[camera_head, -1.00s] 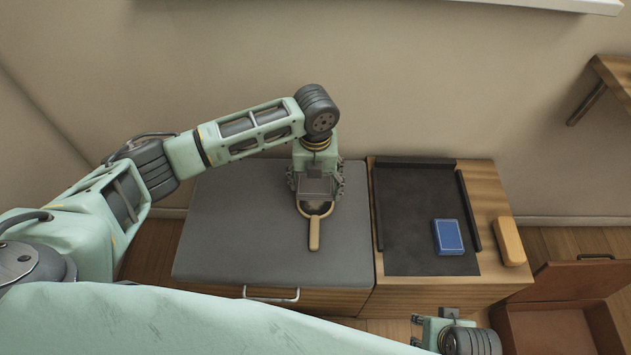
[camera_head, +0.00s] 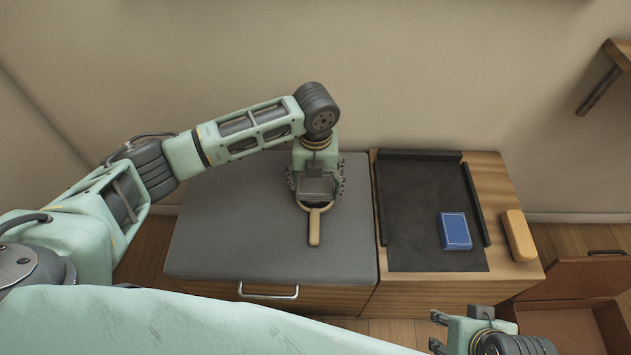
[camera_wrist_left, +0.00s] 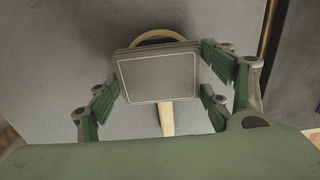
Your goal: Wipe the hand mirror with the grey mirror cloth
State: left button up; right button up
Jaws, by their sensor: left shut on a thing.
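The hand mirror (camera_head: 314,226) lies on the grey top of the left cabinet, its wooden handle toward me. My left gripper (camera_head: 316,190) is directly over the mirror's round head and hides most of it. It is shut on the grey mirror cloth (camera_wrist_left: 158,78), a flat grey rectangular pad with a pale border line. In the left wrist view the mirror's rim (camera_wrist_left: 160,36) and handle (camera_wrist_left: 167,118) show beyond either side of the cloth. Whether the cloth touches the glass cannot be seen clearly. My right gripper (camera_head: 438,331) is empty, with its fingers apart, low at the front right.
A dark mat (camera_head: 420,215) with raised edges lies on the wooden cabinet at right. A blue box (camera_head: 455,231) rests on it, and a tan block (camera_head: 518,235) lies beside it. An open brown box (camera_head: 560,317) is at lower right. The grey top (camera_head: 235,225) around the mirror is clear.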

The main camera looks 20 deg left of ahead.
pick_arm(q)
jog(key=shift+f, duration=0.75)
pick_arm(e)
jog(key=shift+f, duration=0.1)
dwell(0.7)
pick_arm(q)
jog(key=shift+f+p, duration=0.1)
jog(key=shift+p, duration=0.3)
pick_arm(e)
jog(key=shift+r, duration=0.5)
dwell(0.8)
pick_arm(q)
jog(key=shift+s+a+p, duration=0.1)
jog(key=shift+a+p, duration=0.1)
jog(key=shift+p, duration=0.1)
pick_arm(e)
jog(key=shift+r, duration=0.2)
pick_arm(q)
jog(key=shift+a, duration=0.15)
jog(key=shift+s+a+p, duration=0.15)
jog(key=shift+a+p, duration=0.15)
jog(key=shift+p, duration=0.15)
pick_arm(e)
jog(key=shift+w+f, duration=0.5)
jog(key=shift+f, duration=0.3)
pick_arm(q)
jog(key=shift+d, duration=0.1)
jog(key=shift+d, duration=0.1)
